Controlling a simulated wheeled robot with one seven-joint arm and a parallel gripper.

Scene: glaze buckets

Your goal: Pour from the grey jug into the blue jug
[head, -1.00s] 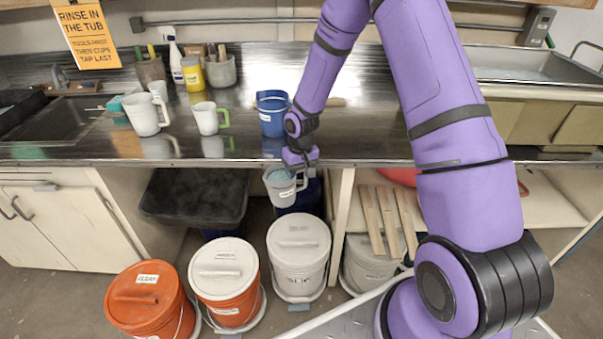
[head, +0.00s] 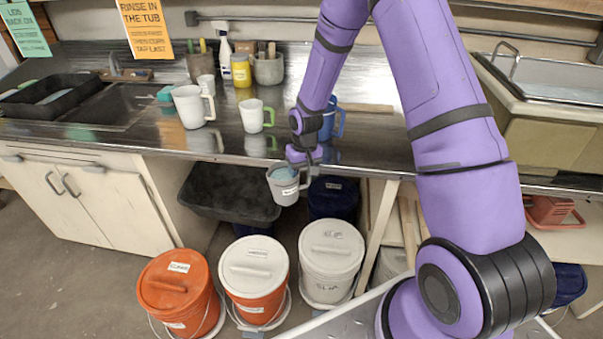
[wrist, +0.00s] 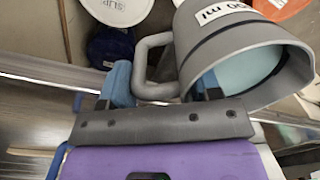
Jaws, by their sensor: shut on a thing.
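The grey jug (head: 285,186) hangs in my gripper (head: 303,160), in front of the counter's front edge and above the floor buckets. In the wrist view my gripper (wrist: 165,90) is shut on the handle of the grey jug (wrist: 215,35). Pale blue liquid shows inside the jug's mouth, and a white label is on its side. The blue jug (head: 328,122) stands on the counter behind my forearm, partly hidden, with its handle to the right. The grey jug is apart from it, lower and nearer.
A white jug (head: 193,106) and a green-handled white cup (head: 254,116) stand on the counter left of the blue jug. Lidded buckets, orange (head: 178,290) and white (head: 331,255), stand on the floor below. A dark tub (head: 230,195) sits under the counter.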

